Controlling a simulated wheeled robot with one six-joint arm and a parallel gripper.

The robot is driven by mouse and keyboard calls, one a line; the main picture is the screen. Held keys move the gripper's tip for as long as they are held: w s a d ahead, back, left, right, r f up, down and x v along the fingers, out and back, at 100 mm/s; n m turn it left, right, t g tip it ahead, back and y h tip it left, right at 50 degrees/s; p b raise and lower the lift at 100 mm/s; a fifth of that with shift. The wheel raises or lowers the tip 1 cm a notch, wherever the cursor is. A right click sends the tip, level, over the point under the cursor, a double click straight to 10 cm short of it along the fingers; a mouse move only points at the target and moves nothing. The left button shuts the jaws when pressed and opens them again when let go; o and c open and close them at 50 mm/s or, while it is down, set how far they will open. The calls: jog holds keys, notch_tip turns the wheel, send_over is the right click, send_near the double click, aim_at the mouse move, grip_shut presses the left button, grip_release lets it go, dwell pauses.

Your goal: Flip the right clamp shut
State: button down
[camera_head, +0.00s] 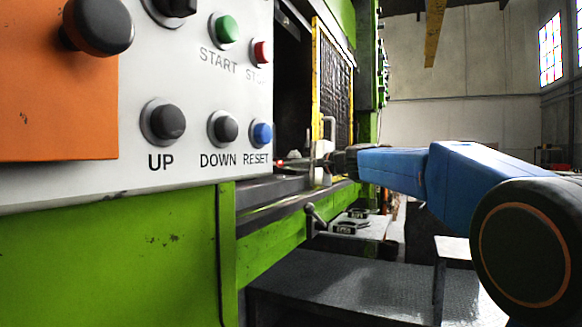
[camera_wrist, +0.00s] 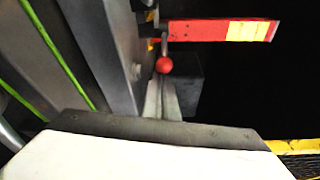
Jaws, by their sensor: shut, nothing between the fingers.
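A red ball knob (camera_wrist: 164,65) on a thin grey stem shows in the wrist view, in front of a red bar; it looks like the clamp's handle. My gripper (camera_wrist: 162,98) is shut and empty, with its fingers pointing at the knob from just below it in the picture. I cannot tell whether they touch it. In the head view my gripper (camera_head: 305,163) reaches left over the press bed edge, and a small red spot (camera_head: 281,162) shows near its tips. The clamp's body is mostly hidden, so its angle is unclear.
A red bar with a yellow label (camera_wrist: 220,31) lies behind the knob, and a grey metal wall (camera_wrist: 105,45) stands close on the left. The control panel (camera_head: 190,95) fills the head view's left. A yellow guard frame (camera_head: 317,80) stands beyond my gripper.

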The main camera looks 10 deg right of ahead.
jog(key=shift+s+a+m+t+h, duration=0.45)
jog(key=shift+s+m+t+h, duration=0.15)
jog(key=shift+s+m+h, duration=0.25)
jog(key=shift+s+a, duration=0.25)
jog(key=shift+s, duration=0.25)
